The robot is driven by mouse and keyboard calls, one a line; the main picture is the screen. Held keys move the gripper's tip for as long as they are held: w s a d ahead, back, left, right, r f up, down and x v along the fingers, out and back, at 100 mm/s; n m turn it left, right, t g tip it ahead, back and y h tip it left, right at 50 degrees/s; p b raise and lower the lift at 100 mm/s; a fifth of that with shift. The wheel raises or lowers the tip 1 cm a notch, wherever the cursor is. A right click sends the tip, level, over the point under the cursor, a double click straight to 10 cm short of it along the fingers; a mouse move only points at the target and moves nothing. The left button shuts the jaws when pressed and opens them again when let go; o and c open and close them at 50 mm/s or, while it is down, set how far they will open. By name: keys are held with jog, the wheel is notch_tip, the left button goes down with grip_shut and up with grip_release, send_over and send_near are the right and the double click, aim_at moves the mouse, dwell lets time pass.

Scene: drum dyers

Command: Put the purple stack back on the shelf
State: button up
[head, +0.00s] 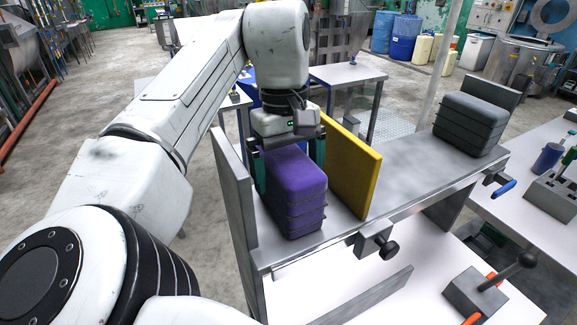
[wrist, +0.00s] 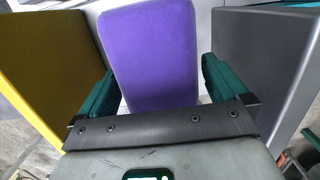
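The purple stack (head: 293,190) stands upright on the grey shelf board (head: 400,191), between a grey end panel (head: 232,185) on its left and a yellow divider (head: 352,170) on its right. My gripper (head: 290,158) is above and behind it, with green fingers reaching down on either side of its far part. In the wrist view, the purple stack (wrist: 155,50) lies between the spread fingers of my gripper (wrist: 160,82). A narrow pale gap shows beside the right finger, so it looks ungripped. The stack's underside is hidden.
A dark grey stack (head: 470,124) stands at the shelf's right end. A clamp knob (head: 377,243) sticks out from the shelf's front edge. A white table (head: 425,265) lies below, with a lever block (head: 474,295). The shelf between divider and grey stack is clear.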

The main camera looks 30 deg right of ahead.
jog(key=r, duration=0.4)
jog(key=w+r, duration=0.1)
jog(key=r, duration=0.7)
jog(key=shift+w+r+b, duration=0.1)
jog(key=shift+w+b, duration=0.15)
jog(key=shift+b, duration=0.05)
